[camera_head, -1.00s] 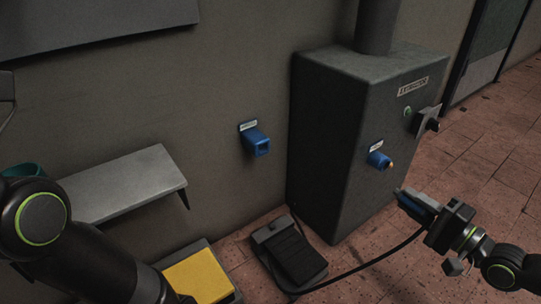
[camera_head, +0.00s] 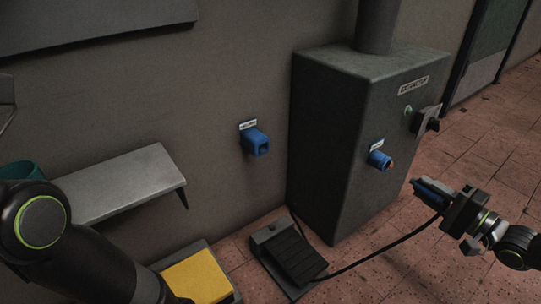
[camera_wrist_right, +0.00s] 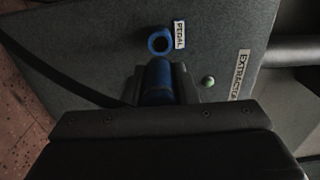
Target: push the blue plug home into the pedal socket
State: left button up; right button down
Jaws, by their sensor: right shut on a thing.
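The blue plug (camera_head: 430,191) is in my right gripper (camera_head: 438,194), which is shut on it, to the right of the grey extractor cabinet. A dark cable runs from the plug to the foot pedal (camera_head: 290,255) on the floor. The blue round pedal socket (camera_head: 380,160) sticks out of the cabinet's front, and the plug is clear of it. In the right wrist view the plug (camera_wrist_right: 158,80) points up toward the open ring of the socket (camera_wrist_right: 161,41), beside a label reading PEDAL. My left gripper is out of view; only my left arm shows.
The grey extractor cabinet (camera_head: 330,140) has a green button (camera_head: 408,109) and a dark switch (camera_head: 430,122) above the socket. Another blue socket (camera_head: 256,143) is on the wall. A shelf (camera_head: 125,185) and a yellow block (camera_head: 198,279) are at left. Open tiled floor lies at right.

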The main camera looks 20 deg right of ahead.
aim_at(411, 180)
jog(key=shift+w, duration=0.1)
jog(key=shift+b+x, duration=0.8)
jog(key=shift+x, duration=1.6)
dwell(0.6)
jog(key=shift+x, duration=0.85)
jog(key=shift+w+a, duration=0.3)
jog(key=shift+w, duration=0.3)
jog(key=c, duration=1.1)
grip_release()
jog(key=shift+o, duration=0.2)
